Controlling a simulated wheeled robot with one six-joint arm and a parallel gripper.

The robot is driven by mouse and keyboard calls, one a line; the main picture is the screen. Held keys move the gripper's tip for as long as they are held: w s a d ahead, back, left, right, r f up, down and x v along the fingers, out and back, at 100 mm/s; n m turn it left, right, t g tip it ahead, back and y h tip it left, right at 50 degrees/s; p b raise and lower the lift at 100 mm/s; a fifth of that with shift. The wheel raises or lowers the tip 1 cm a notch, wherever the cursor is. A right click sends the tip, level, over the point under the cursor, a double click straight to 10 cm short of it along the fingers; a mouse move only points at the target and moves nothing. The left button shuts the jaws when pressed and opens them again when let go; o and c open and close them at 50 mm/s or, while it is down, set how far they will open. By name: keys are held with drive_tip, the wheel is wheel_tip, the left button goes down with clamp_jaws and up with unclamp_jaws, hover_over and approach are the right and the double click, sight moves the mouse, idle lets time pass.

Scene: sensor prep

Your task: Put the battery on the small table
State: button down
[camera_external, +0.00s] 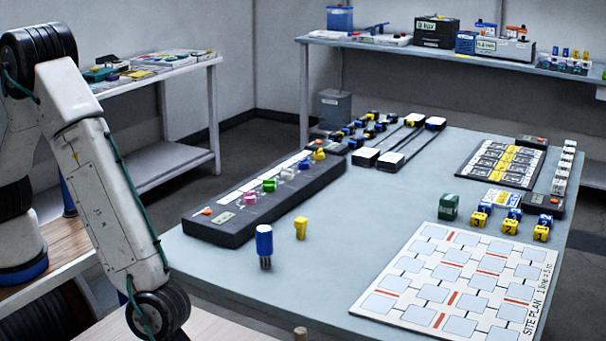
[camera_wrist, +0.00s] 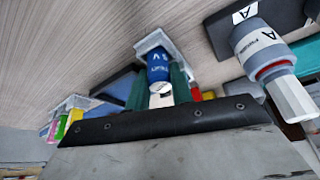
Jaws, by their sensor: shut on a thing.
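A blue piece with white lettering including a "V", which looks like the battery (camera_wrist: 158,68), is between the greenish fingers of my gripper (camera_wrist: 160,82) in the wrist view. The gripper is shut on it. A pale square piece (camera_wrist: 153,41) is right at its far end; I cannot tell whether they touch. A wood-grained surface (camera_wrist: 100,40) lies beyond. In the external view my gripper is out of sight, below the frame. A pale wooden top (camera_external: 225,328) shows at the bottom edge there; I cannot tell whether it is the small table.
In the wrist view a grey bottle-like piece marked "A" (camera_wrist: 268,62) is close at right, and coloured pieces (camera_wrist: 68,122) are at left. In the external view the large grey table (camera_external: 330,235) holds a black rack (camera_external: 235,218), a blue cylinder (camera_external: 264,241) and a site plan (camera_external: 455,285).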

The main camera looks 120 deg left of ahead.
drive_tip(key=shift+f, duration=0.35)
